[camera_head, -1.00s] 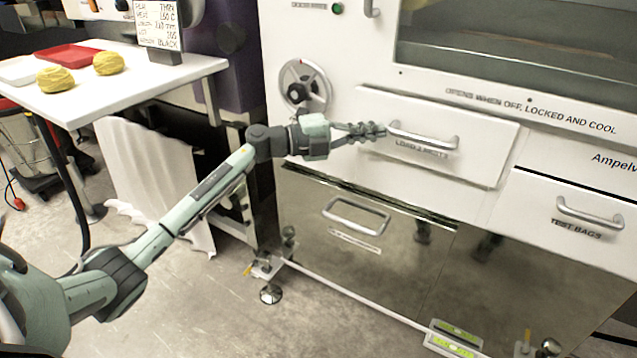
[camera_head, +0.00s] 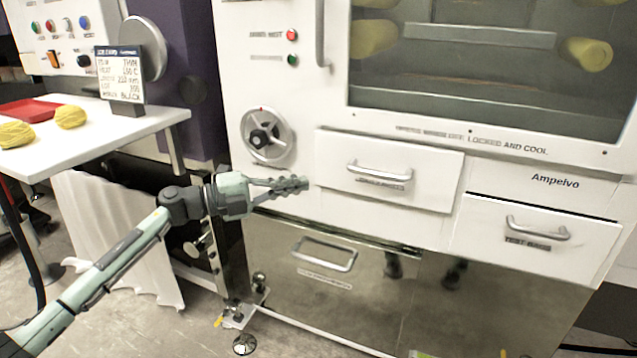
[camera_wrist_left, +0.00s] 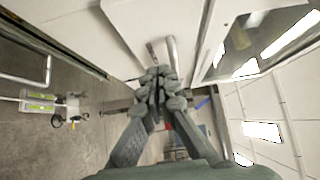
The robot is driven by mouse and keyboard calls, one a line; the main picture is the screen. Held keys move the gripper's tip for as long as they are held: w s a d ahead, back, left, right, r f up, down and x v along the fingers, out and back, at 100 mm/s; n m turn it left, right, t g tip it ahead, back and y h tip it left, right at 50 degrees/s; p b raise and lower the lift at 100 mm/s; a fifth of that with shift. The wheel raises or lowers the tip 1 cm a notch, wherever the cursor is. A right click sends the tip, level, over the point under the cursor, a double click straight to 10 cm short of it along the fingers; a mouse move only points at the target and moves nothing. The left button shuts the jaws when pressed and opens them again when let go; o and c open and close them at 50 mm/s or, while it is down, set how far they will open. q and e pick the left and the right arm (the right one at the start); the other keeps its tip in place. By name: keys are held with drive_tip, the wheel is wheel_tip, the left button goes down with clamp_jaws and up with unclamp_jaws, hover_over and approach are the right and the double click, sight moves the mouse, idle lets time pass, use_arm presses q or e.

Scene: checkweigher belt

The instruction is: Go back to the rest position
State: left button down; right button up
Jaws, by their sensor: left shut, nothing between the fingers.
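My left gripper (camera_head: 292,185) reaches in from the left in the head view. It is shut and empty, in front of the white machine and left of the upper drawer's handle (camera_head: 380,172). A gap shows between the fingertips and that handle. The wrist view shows the closed fingers (camera_wrist_left: 158,88) with nothing between them, and a handle beyond their tips. The upper drawer (camera_head: 425,178) stands slightly out from the machine front. My right gripper is not in view.
A white table (camera_head: 130,125) with yellow lumps (camera_head: 71,117), a red tray (camera_head: 28,108) and a sign (camera_head: 120,74) stands left. A handwheel (camera_head: 264,135), a test bags drawer (camera_head: 590,250) and a lower metal handle (camera_head: 324,254) are on the machine. Open floor lies at lower left.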

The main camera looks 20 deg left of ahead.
use_arm(q)
drive_tip(key=shift+v, duration=1.6)
drive_tip(key=s+a+f+n+t+y, duration=0.1)
drive_tip(key=s+a+f+n+y, duration=0.15)
drive_tip(key=f+n+y, duration=0.7)
drive_tip(key=s+a+f+n+t+y, duration=0.1)
drive_tip(key=s+a+f+n+y, duration=0.15)
drive_tip(key=f+n+y, duration=0.65)
drive_tip(key=s+d+f+n+g+h, duration=0.2)
drive_tip(key=s+d+f+n+g, duration=0.1)
drive_tip(key=s+f, duration=0.7)
drive_tip(key=s+d+f+n+g+h, duration=0.2)
drive_tip(key=s+d+f+n+g, duration=0.2)
drive_tip(key=s, duration=1.2)
wheel_tip(320, 180, down, 6)
drive_tip(key=d+g, duration=0.2)
drive_tip(key=g, duration=0.2)
drive_tip(key=shift+f, duration=0.15)
